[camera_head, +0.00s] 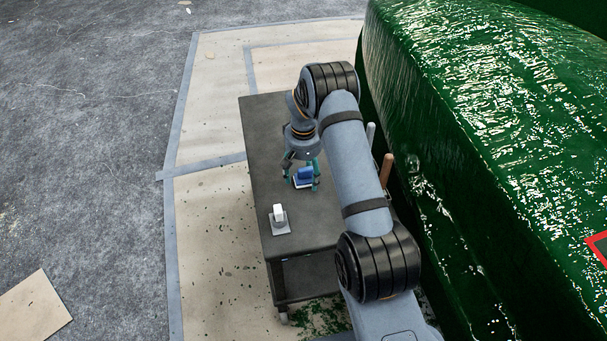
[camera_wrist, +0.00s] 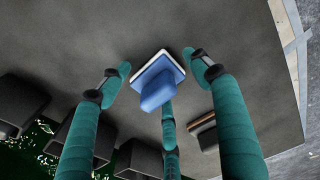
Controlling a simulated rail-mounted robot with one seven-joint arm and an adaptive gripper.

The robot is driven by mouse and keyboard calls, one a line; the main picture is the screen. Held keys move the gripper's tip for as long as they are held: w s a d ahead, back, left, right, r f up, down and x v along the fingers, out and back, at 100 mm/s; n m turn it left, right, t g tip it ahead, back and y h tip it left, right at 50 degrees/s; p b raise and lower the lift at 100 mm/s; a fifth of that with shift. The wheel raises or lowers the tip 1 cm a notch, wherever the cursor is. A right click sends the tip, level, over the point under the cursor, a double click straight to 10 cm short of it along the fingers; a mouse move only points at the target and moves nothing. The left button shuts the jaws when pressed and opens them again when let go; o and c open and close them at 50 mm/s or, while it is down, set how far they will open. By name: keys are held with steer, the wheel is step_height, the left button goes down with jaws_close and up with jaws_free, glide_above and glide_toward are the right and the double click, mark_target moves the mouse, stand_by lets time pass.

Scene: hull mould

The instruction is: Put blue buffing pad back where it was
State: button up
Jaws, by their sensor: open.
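The blue buffing pad (camera_head: 304,175) is on the dark cart top (camera_head: 262,140), with a blue grip above a flat, pale-edged base. It also shows in the wrist view (camera_wrist: 157,90), with its base corner toward the top. My gripper (camera_head: 302,180) points down at the pad. Its teal fingers (camera_wrist: 158,74) are open and stand around the pad, with gaps showing on the left and right. One finger is partly behind the blue grip in the wrist view, so I cannot tell whether it touches.
A white pad (camera_head: 279,214) stands on a pale square near the cart's front. A brown handle (camera_head: 387,168) stands by the cart's right edge, near the glossy green hull (camera_head: 480,120). Dark blocks (camera_wrist: 20,105) line the lower left in the wrist view. The cart top's left side is clear.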

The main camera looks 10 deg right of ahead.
mark_target(308, 170)
step_height(308, 170, up, 12)
steer(key=p, duration=0.1)
steer(key=shift+s, duration=0.4)
steer(key=shift+a+r, duration=0.1)
steer(key=f, duration=0.4)
steer(key=f+b, duration=0.1)
steer(key=f, duration=0.7)
steer(key=shift+w+f, duration=0.35)
steer(key=shift+w, duration=0.05)
step_height(308, 170, up, 5)
steer(key=shift+s+d+r, duration=0.3)
steer(key=shift+s+d, duration=0.05)
steer(key=shift+d, duration=0.3)
